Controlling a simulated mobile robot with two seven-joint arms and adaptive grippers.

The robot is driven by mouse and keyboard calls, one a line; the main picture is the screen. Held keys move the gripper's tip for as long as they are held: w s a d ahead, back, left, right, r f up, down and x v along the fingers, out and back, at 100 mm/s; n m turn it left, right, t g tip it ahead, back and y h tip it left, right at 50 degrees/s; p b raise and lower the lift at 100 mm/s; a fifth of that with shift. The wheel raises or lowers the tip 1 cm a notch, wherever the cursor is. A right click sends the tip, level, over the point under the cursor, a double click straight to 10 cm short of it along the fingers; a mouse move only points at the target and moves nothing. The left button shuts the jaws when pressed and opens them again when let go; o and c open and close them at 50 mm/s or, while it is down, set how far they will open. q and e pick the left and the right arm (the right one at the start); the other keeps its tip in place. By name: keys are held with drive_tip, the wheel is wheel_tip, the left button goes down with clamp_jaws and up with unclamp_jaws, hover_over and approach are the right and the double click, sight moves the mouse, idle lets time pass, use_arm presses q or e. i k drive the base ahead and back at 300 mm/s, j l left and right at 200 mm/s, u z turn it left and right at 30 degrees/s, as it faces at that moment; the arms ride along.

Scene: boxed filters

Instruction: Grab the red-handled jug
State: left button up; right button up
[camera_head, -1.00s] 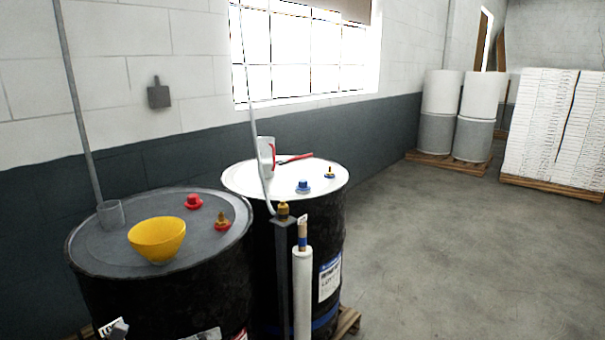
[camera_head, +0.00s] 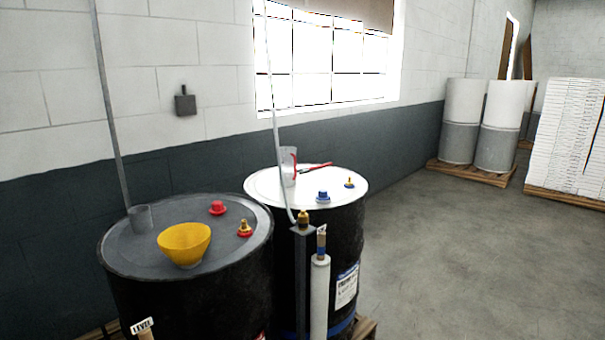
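The jug (camera_head: 287,168) is a small pale, whitish container with a red handle on its right side. It stands upright on the white lid of the farther black drum (camera_head: 262,181), near the lid's back edge. A thin pale pipe rises just left of it and partly overlaps its outline. A red tool-like object (camera_head: 317,166) lies on the lid beside the jug, close to its handle. Neither of my grippers can be made out in this view.
A nearer black drum (camera_head: 190,310) carries a yellow bowl (camera_head: 184,243), a grey cup (camera_head: 140,218) and red caps. A dark post (camera_head: 305,280) and white tube (camera_head: 320,295) stand in front of the farther drum. Floor (camera_head: 450,260) to the right is clear.

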sight(289, 154)
drive_tip(key=i+l, duration=0.25)
drive_tip(key=l, duration=0.15)
drive_tip(key=i+l, duration=0.2)
drive_tip(key=l, duration=0.2)
drive_tip(key=i+l, duration=0.25)
drive_tip(key=l, duration=0.15)
